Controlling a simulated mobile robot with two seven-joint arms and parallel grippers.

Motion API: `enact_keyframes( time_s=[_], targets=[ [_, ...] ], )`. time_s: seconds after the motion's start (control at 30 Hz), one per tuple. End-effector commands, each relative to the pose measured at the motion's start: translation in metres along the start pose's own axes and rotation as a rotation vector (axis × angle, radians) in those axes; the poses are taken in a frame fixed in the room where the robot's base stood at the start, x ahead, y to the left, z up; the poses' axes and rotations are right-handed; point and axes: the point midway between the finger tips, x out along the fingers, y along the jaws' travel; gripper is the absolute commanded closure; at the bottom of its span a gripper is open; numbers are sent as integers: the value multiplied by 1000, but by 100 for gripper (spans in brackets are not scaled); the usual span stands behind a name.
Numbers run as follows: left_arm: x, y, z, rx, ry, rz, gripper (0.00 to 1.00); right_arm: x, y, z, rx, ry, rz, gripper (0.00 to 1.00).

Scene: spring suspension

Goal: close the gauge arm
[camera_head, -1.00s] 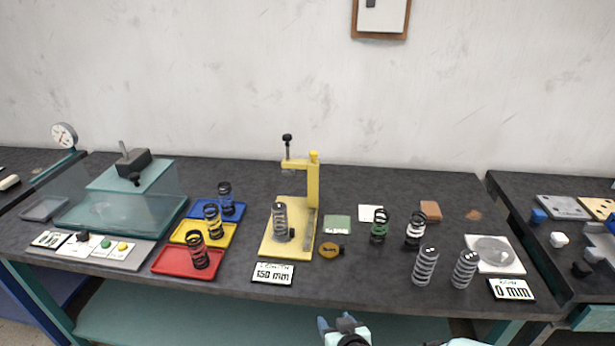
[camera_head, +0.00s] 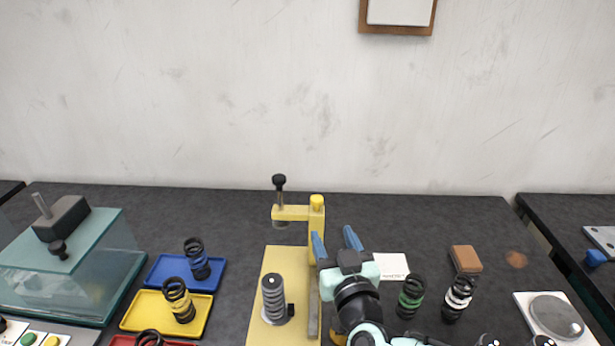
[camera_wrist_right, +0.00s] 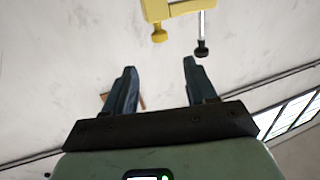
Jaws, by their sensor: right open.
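The yellow gauge (camera_head: 266,262) stands on the table, with an upright post at its right and a yellow gauge arm (camera_head: 292,213) reaching left from the post's top. A black-knobbed plunger (camera_head: 279,183) stands at the arm's left end, and a yellow knob (camera_head: 317,202) tops the post. A grey spring (camera_head: 274,298) stands upright on the base. My right gripper (camera_head: 336,240) is open and empty, just right of the post in the head view, fingers pointing up. In the right wrist view its blue fingers (camera_wrist_right: 158,82) are apart, and the arm (camera_wrist_right: 180,8) shows beyond them, upside down. My left gripper is not in view.
Blue tray (camera_head: 170,272) and yellow tray (camera_head: 150,312) holding springs lie left of the gauge. A glass-sided box (camera_head: 110,280) is farther left. A green-banded spring (camera_head: 411,296), a white-banded spring (camera_head: 458,298) and a brown block (camera_head: 466,259) stand right. The table behind the gauge is clear.

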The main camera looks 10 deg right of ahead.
Motion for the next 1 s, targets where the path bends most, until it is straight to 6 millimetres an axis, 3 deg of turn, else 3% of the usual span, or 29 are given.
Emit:
enact_keyframes(
  time_s=[0.27, 0.7, 1.0],
  targets=[
    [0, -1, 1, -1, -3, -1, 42, 14, -1, 0, 0, -1, -1, 44],
    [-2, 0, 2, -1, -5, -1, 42, 103, 0, 1, -2, -2, 0, 44],
    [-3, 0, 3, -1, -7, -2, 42, 132, 0, 0, 0, -1, -1, 44]
  ],
)
